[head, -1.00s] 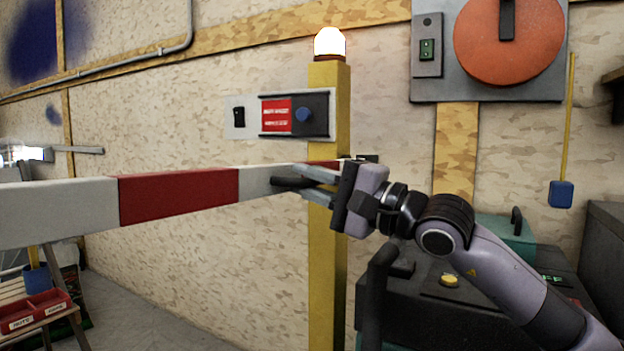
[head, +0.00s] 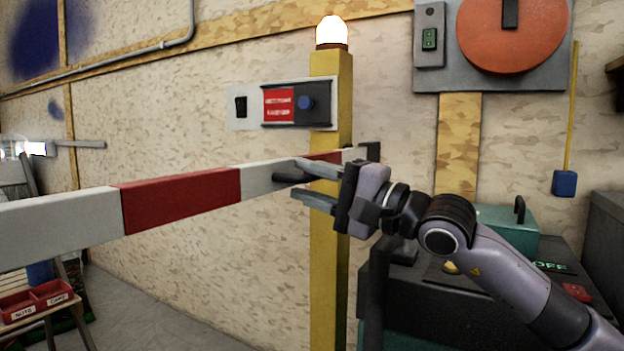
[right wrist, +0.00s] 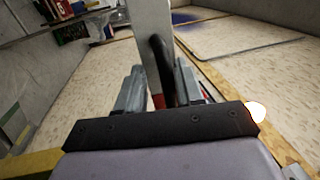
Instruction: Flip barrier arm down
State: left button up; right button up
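The barrier arm (head: 180,201) is a red and white striped beam. It lies about level, running from the yellow post (head: 330,270) out to the left edge of the head view. A dark handle (head: 283,178) sticks out from the beam near the post. My right gripper (head: 296,179) is at this handle, its two fingers spread apart, one above and one below. In the right wrist view, the white beam (right wrist: 146,40) and the dark handle (right wrist: 161,66) show between the parted fingers. My left gripper is not in view.
A lit lamp (head: 332,32) tops the post. A panel with a red label (head: 278,105) and blue knob is beside it. A dark machine with a green top part (head: 505,230) stands at right. Red bins (head: 35,300) are at lower left. Floor (head: 150,310) below the beam is clear.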

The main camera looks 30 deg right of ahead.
jog(key=shift+r, duration=0.25)
jog(key=shift+r, duration=0.3)
notch_tip(320, 180, up, 8)
jog(key=p, duration=0.3)
jog(key=shift+f+p, duration=0.25)
jog(key=shift+p, duration=0.1)
pick_arm(q)
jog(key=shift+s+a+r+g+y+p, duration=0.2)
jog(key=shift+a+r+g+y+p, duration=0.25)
jog(key=shift+p, duration=0.65)
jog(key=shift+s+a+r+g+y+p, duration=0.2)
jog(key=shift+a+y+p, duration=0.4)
jog(key=shift+p, duration=0.5)
pick_arm(e)
notch_tip(320, 180, up, 12)
jog(key=shift+f, duration=0.2)
